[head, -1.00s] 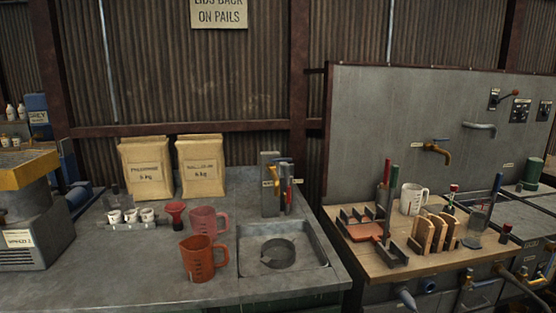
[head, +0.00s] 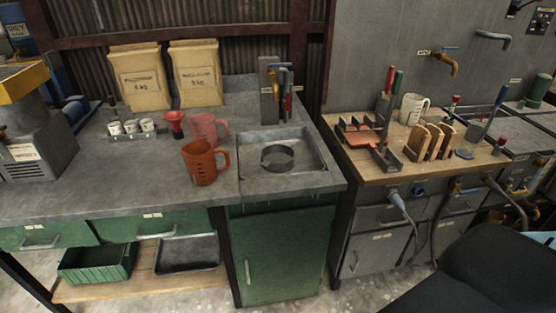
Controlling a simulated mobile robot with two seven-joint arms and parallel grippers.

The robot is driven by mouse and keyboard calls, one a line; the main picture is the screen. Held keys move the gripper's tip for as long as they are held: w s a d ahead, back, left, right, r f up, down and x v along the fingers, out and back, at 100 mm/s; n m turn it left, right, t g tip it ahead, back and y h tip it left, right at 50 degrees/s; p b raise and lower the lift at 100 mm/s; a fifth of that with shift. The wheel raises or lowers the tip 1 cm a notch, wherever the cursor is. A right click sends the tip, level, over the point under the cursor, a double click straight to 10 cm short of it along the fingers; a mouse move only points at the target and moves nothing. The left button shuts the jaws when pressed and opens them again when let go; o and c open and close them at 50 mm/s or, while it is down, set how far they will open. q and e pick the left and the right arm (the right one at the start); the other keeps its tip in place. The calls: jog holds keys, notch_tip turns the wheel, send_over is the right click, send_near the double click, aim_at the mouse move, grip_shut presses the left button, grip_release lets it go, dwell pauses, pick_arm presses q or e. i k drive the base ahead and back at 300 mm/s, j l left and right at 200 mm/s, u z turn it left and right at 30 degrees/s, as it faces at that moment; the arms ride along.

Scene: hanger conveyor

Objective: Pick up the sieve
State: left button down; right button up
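A round grey metal ring with a low wall, which looks like the sieve (head: 277,157), sits in the shallow sink tray (head: 313,179) at the right end of the grey bench. Its mesh is too small to make out. Nothing covers it from above. Neither of my grippers shows in the head view.
A red-orange jug (head: 201,164) and a pink jug (head: 206,128) stand left of the sink. A tool holder (head: 268,99) stands behind it. Paper sacks (head: 139,78) are at the back. A wooden-topped station (head: 372,168) with racks is right, across a gap. The bench front is clear.

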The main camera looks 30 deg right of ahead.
aim_at(275, 158)
jog(key=i+j, duration=0.8)
jog(key=i, duration=0.25)
jog(key=z, duration=2.1)
